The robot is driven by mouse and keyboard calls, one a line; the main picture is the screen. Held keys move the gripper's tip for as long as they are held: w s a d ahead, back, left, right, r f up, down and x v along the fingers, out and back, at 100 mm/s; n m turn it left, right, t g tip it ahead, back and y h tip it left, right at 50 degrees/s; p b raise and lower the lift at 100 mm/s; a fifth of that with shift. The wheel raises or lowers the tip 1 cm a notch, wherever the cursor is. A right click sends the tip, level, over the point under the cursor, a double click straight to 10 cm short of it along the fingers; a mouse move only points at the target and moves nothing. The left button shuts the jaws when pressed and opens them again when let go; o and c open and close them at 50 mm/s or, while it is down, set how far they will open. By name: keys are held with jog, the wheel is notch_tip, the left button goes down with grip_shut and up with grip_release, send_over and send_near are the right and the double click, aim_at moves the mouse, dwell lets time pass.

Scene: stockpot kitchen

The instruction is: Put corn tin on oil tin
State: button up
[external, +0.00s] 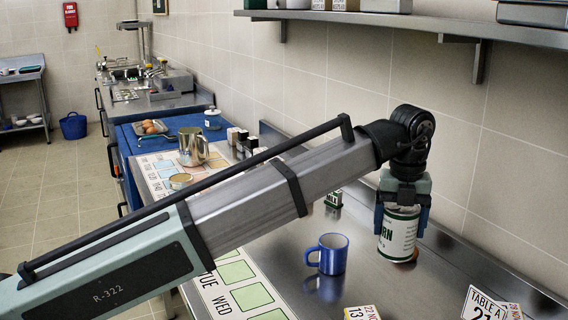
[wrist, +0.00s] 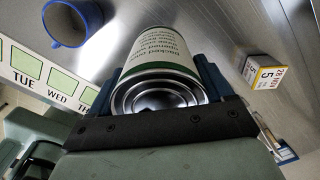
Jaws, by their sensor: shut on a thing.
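The corn tin (external: 398,236) is white and green with "RN" readable on its label. It is upright between the blue fingers of my gripper (external: 401,212) in the external view. My gripper is shut on its sides. In the wrist view the corn tin (wrist: 158,55) shows its ringed metal end and printed label between my gripper's fingers (wrist: 162,80). I cannot tell whether its base touches the steel counter.
A blue mug (external: 333,254) stands left of the corn tin, also in the wrist view (wrist: 72,22). A yellow-edged date block (external: 361,313) and table number cards (external: 484,304) are near the front. A weekday chart (external: 240,285) lies left. A shelf (external: 440,22) runs along the wall.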

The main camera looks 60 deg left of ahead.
jog(key=a+n, duration=0.3)
jog(key=a, duration=1.4)
notch_tip(320, 180, up, 2)
jog(key=r+n, duration=0.1)
jog(key=n, duration=0.7)
send_over(175, 178)
jog(key=shift+s+d+f, duration=0.1)
jog(key=shift+f, duration=4.75)
jog(key=o, duration=1.3)
jog(key=shift+f, duration=0.15)
